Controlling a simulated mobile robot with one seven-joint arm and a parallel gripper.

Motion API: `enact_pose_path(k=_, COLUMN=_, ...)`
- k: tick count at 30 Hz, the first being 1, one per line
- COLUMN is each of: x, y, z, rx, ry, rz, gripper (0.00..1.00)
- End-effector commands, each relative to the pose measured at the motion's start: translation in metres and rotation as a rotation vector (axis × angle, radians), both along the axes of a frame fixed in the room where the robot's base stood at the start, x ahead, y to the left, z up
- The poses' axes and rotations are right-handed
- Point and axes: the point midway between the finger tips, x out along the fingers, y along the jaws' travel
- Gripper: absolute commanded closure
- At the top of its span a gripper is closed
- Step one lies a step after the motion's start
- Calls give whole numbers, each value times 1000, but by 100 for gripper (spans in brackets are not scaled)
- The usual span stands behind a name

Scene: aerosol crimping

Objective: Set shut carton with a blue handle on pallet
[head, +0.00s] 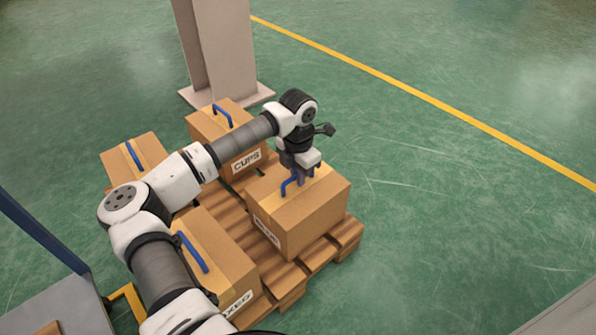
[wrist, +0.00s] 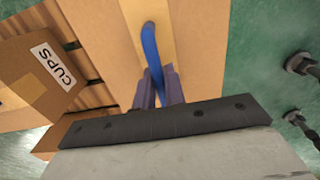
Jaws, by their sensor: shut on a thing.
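A shut carton (head: 318,212) with a blue handle (head: 287,187) is at the right corner of the wooden pallet (head: 322,256). It looks upright and level, on or just above the boards; I cannot tell if it touches them. My gripper (head: 300,179) points down over the carton and is shut on the blue handle. In the wrist view, the fingers (wrist: 159,88) close on the handle (wrist: 151,52) above the carton's top (wrist: 198,38). The label on its front side is partly legible.
Other handled cartons stand on the pallet: one marked CUPS (head: 222,120) at the back, one at the left (head: 137,150), one in front (head: 215,245), partly behind my arm. A beige column (head: 215,45) stands behind. Green floor to the right is clear.

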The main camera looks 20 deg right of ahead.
Motion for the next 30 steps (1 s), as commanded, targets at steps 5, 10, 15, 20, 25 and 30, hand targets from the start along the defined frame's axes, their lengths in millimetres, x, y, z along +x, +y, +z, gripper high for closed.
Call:
enact_pose_path(k=5, x=1, y=0, z=2, rx=-2, ry=-3, rz=0, gripper=100)
enact_pose_path(k=10, x=0, y=0, z=-1, rx=0, ry=0, rz=-1, gripper=70)
enact_pose_path(k=15, x=0, y=0, z=-1, rx=0, ry=1, rz=-1, gripper=67)
enact_pose_path(k=20, x=0, y=0, z=1, rx=0, ry=1, rz=-1, gripper=67)
enact_pose_path(k=25, x=0, y=0, z=23, rx=0, ry=-1, rz=-1, gripper=67)
enact_pose_path(k=30, x=1, y=0, z=61, rx=1, ry=-3, rz=-1, gripper=67)
